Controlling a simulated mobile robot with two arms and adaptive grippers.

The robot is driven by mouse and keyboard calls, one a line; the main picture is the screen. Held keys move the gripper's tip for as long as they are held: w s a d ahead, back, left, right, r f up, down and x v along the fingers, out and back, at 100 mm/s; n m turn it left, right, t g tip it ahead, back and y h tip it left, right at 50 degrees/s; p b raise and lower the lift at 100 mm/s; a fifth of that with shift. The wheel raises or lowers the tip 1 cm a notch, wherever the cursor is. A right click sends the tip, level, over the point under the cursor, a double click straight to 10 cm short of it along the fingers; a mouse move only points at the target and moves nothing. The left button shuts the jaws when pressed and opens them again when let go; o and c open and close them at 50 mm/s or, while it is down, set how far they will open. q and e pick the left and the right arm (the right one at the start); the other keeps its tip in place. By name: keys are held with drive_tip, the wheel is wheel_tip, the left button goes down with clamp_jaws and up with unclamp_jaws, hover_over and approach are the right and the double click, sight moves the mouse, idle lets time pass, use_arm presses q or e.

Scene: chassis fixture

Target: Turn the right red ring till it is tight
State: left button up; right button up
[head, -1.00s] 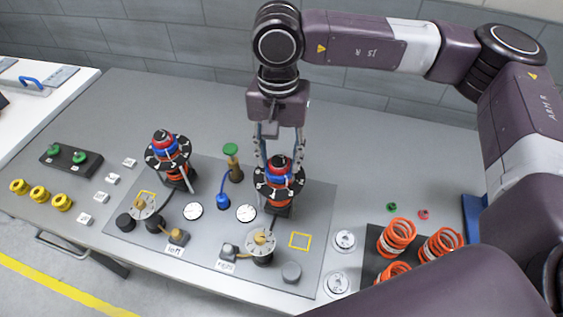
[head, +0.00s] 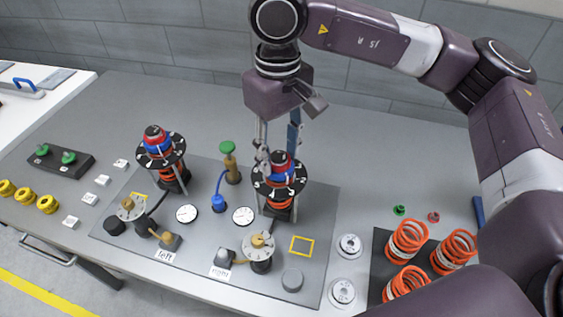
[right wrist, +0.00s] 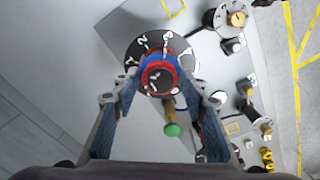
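The right red ring (head: 281,157) sits on top of the right upright assembly, above a blue collar (head: 280,172) and a black disc with white numbers (head: 265,188). My right gripper (head: 278,158) points down over it, with one finger on each side. In the right wrist view the red ring (right wrist: 160,77) lies between the two spread fingers (right wrist: 161,88), with gaps showing beside it; the gripper looks open. Whether a fingertip touches the blue collar is unclear. The left assembly has a similar red ring (head: 154,132). My left gripper is not in view.
A green-topped wooden-handled tool (head: 228,160) stands just left of the right assembly. Gauges (head: 243,216) and a round flanged part (head: 258,245) lie in front on the grey plate (head: 325,215). Orange springs (head: 405,241) stand on a dark mat at right. The bench behind is clear.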

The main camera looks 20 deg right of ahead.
drive_tip(key=n+b, duration=0.2)
drive_tip(key=n, duration=0.2)
drive_tip(key=shift+f, duration=0.1)
drive_tip(key=n+b, duration=0.1)
drive_tip(key=n, duration=0.2)
